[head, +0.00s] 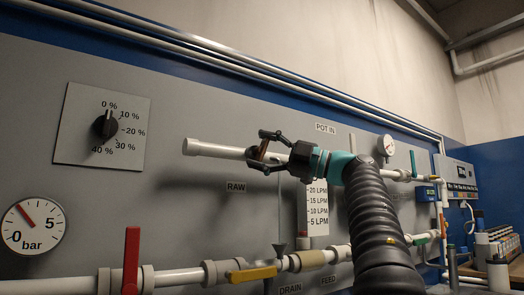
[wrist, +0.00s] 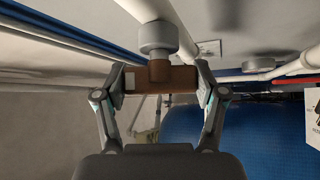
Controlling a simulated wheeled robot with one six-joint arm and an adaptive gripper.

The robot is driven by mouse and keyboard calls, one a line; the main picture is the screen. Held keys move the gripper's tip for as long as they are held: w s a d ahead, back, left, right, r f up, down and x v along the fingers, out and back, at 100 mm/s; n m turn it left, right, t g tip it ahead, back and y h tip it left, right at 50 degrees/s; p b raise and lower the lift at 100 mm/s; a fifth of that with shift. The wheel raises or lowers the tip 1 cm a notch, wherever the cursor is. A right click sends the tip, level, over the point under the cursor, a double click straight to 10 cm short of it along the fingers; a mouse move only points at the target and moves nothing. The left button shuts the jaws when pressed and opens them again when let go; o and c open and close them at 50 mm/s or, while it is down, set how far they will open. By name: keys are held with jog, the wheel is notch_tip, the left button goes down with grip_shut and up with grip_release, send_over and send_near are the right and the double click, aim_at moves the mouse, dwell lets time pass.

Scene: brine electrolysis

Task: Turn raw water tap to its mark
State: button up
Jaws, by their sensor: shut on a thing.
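The raw water tap has a brown handle (head: 262,151) on the white upper pipe, above the label RAW (head: 236,187). My gripper (head: 263,150) is at this handle, with one finger above and one below it in the head view. In the wrist view, the brown handle (wrist: 172,79) spans the space between the two fingertips of my gripper (wrist: 160,82), which is shut on it. A grey round fitting (wrist: 158,38) joins the handle to the pipe. My gripper partly covers the tap in the head view, and I cannot make out its mark.
A red lever (head: 131,258) stands upright on the lower pipe, and a yellow lever (head: 252,274) lies along it. A percent dial (head: 105,125) and a bar gauge (head: 34,228) are on the grey panel at left. A flow scale (head: 317,208) is below my wrist.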

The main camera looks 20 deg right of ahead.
dwell(0.7)
jog(key=o, duration=1.2)
jog(key=shift+c, duration=0.2)
jog(key=v, duration=1.2)
